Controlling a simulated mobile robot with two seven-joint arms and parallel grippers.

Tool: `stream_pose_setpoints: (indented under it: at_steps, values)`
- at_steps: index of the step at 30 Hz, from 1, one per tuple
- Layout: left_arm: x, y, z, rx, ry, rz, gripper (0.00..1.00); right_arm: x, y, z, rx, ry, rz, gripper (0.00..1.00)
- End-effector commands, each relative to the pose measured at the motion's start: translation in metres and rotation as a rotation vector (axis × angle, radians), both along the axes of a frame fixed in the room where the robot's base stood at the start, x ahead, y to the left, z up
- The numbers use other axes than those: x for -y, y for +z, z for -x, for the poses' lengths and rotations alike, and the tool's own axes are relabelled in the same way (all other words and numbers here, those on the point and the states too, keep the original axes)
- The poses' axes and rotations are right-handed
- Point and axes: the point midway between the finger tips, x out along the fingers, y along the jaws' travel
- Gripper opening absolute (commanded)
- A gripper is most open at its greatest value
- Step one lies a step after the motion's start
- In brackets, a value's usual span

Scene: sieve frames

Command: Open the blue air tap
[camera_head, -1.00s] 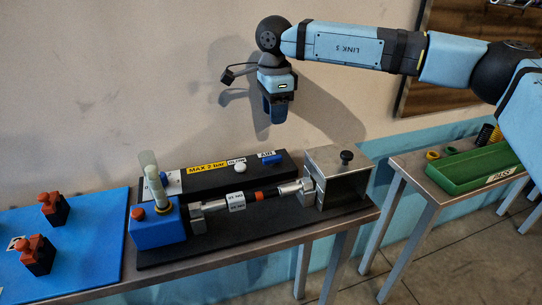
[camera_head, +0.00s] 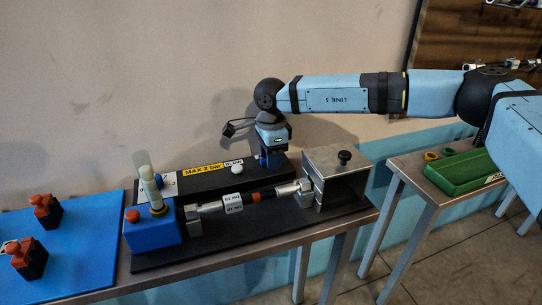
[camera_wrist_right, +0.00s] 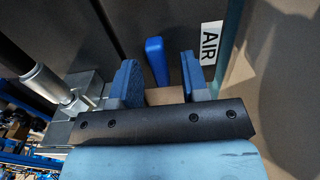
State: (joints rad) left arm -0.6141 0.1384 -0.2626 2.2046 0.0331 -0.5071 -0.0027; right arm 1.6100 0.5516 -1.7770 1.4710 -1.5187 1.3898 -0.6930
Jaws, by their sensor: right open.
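The blue air tap (camera_wrist_right: 156,60) is a narrow blue lever on the dark panel, beside the white AIR label (camera_wrist_right: 209,44) in the right wrist view. My right gripper (camera_wrist_right: 160,76) is open, with one finger on each side of the tap in that view. I cannot tell whether a finger touches it. In the head view my right gripper (camera_head: 274,160) points down over the right part of the black panel (camera_head: 215,180) and mostly hides the tap and its label. My left gripper is not in view.
A metal box with a black knob (camera_head: 344,158) stands right of the panel. In front lies a rod-like assembly (camera_head: 233,202); a blue block (camera_head: 152,232) with a clear tube stands at left. A blue mat (camera_head: 85,255) and a green tray (camera_head: 465,175) lie farther out.

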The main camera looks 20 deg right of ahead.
Motion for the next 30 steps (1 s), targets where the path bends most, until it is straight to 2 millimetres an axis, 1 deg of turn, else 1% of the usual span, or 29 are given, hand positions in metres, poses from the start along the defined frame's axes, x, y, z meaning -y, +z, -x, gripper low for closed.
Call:
stream_pose_setpoints:
  at_steps: [1, 2, 3, 5, 6, 7, 14, 20, 26, 30]
  values:
    - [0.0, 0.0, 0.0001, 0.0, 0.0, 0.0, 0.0, 0.0, 0.0, 0.0, 0.0, 0.0, 0.0, 0.41]
    - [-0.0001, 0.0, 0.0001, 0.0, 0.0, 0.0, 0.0, 0.0, 0.0001, 0.0, 0.0, 0.0, 0.0, 0.39]
    - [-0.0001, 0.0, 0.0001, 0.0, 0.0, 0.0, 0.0, 0.0, 0.0001, 0.0, 0.0, 0.0, 0.0, 0.3]
    - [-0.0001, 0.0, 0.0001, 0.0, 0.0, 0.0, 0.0, 0.0, 0.0002, 0.0, 0.0, 0.0, 0.0, 0.16]
    - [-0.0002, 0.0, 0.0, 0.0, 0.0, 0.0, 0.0, 0.0, 0.0002, 0.0, 0.0, 0.0, 0.0, 0.07]
    - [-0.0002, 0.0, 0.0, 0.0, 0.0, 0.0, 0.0, 0.0, 0.0002, 0.0, 0.0, 0.0, 0.0, 0.0]
    - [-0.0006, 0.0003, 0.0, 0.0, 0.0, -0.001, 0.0, 0.0001, 0.0003, 0.0, 0.0, -0.007, 0.0, 0.0]
    - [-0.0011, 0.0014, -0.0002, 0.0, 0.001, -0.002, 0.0, -0.0001, 0.0005, 0.0003, 0.0, -0.058, -0.001, 0.0]
    - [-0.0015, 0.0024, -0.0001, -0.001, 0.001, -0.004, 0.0, -0.0003, 0.0007, 0.0007, -0.001, -0.184, -0.002, 0.0]
    - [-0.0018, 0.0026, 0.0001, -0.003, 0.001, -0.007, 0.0, -0.0003, 0.0007, 0.0011, -0.001, -0.307, -0.002, 0.0]
